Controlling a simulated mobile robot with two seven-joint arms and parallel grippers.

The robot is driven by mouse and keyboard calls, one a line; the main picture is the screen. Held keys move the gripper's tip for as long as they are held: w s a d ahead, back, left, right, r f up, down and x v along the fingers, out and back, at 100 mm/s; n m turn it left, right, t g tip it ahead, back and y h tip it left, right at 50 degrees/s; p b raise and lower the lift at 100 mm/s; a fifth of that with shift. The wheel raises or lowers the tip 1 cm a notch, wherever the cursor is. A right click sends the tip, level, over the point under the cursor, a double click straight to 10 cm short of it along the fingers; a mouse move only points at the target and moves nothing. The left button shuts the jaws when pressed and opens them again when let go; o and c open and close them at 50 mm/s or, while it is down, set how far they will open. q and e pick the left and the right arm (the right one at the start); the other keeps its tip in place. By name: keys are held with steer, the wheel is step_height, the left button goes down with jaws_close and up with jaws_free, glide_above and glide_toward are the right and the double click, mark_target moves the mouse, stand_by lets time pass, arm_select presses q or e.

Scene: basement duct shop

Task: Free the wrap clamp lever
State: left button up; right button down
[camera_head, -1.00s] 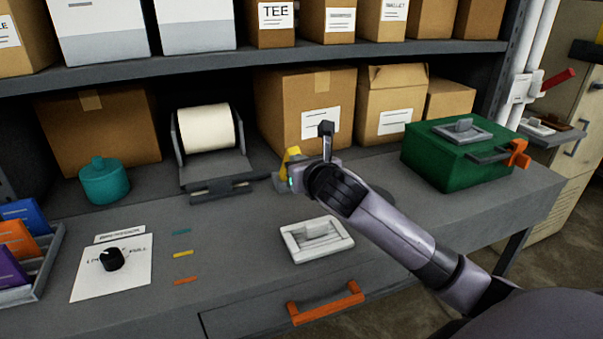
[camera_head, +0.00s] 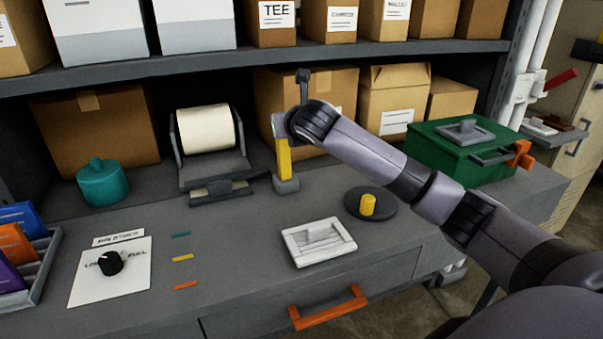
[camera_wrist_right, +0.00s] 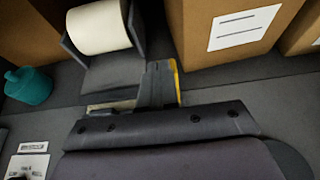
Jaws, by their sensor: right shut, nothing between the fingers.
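The wrap clamp lever is a yellow bar (camera_head: 284,162) standing nearly upright on a small grey base (camera_head: 286,186), right of the paper roll stand. My right gripper (camera_head: 280,128) is at the lever's top end, shut with nothing between its fingers. The lever's top is hidden by it, and I cannot tell whether they touch. In the right wrist view, a strip of the yellow lever (camera_wrist_right: 176,78) shows beside and behind the grey gripper fingers (camera_wrist_right: 157,84). My left gripper is not in view.
A white paper roll (camera_head: 206,129) in its stand is left of the lever. Cardboard boxes (camera_head: 397,110) stand behind. A dark disc (camera_head: 382,208) with a yellow knob, a white framed plate (camera_head: 319,242) and a green box (camera_head: 450,152) are to the right.

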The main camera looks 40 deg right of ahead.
steer(key=shift+w+d+r, duration=0.1)
steer(key=shift+w+d, duration=0.05)
steer(key=shift+w, duration=0.6)
steer(key=shift+r, duration=0.1)
steer(key=shift+d+r, duration=0.1)
